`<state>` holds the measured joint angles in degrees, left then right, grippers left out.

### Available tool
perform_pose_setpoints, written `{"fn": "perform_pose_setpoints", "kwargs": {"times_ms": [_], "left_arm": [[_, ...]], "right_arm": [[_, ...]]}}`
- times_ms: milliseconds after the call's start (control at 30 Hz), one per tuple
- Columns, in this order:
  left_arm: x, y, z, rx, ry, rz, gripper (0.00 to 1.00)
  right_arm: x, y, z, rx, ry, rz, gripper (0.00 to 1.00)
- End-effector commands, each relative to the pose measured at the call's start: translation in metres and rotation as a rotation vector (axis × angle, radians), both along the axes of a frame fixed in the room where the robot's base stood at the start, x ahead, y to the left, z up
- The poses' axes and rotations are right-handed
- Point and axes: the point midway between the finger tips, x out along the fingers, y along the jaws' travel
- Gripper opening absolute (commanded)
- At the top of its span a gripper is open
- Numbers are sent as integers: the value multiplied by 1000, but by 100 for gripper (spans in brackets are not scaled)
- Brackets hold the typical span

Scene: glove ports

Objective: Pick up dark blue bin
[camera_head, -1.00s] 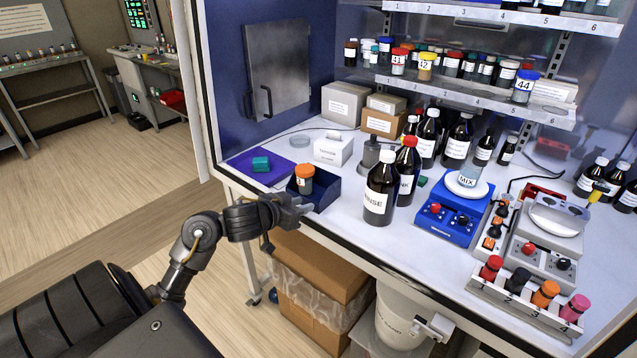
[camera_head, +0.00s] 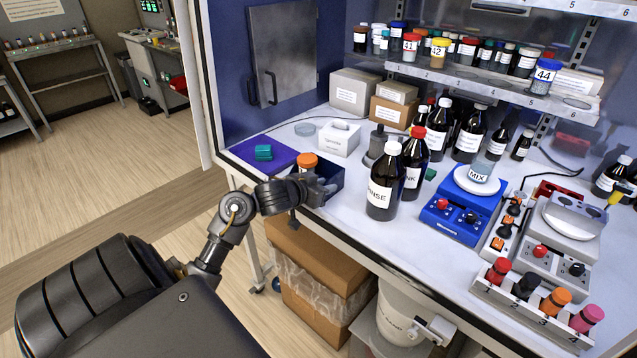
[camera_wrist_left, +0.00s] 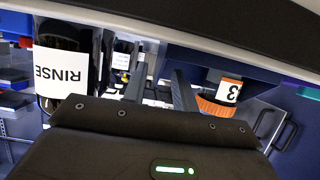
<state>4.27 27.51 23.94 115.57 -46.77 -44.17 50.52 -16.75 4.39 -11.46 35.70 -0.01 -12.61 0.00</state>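The dark blue bin (camera_head: 334,171) sits near the front left edge of the white bench in the head view, partly hidden by my left gripper. An orange-capped bottle (camera_head: 307,162) stands in it; its orange cap (camera_wrist_left: 218,106) also shows in the left wrist view. My left gripper (camera_head: 326,187) is at the bin's near side, over the bench edge. In the left wrist view its two fingers (camera_wrist_left: 160,82) are apart, with bench items visible between them. I cannot tell whether they touch the bin. My right gripper is out of view.
The RINSE bottle (camera_head: 382,185) stands right of the bin, with a red-capped bottle (camera_head: 413,160) behind it. A white box (camera_head: 340,140) is behind.

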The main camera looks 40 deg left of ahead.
Motion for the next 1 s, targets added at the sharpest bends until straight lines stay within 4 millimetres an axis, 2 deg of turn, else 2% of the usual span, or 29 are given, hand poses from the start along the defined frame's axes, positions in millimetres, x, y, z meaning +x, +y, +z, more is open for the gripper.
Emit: {"fn": "perform_pose_setpoints", "kwargs": {"times_ms": [133,400,667,900,1000], "left_arm": [[13,-1,-6,-6,-1,0,28],[45,-1,-20,-2,0,0,28],[48,0,-21,0,0,-1,28],[48,-1,-21,0,0,-1,0],[48,-1,-21,0,0,-1,0]], "right_arm": [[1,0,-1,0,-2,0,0],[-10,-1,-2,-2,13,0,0],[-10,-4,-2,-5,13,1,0],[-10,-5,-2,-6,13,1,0],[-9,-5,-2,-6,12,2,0]]}}
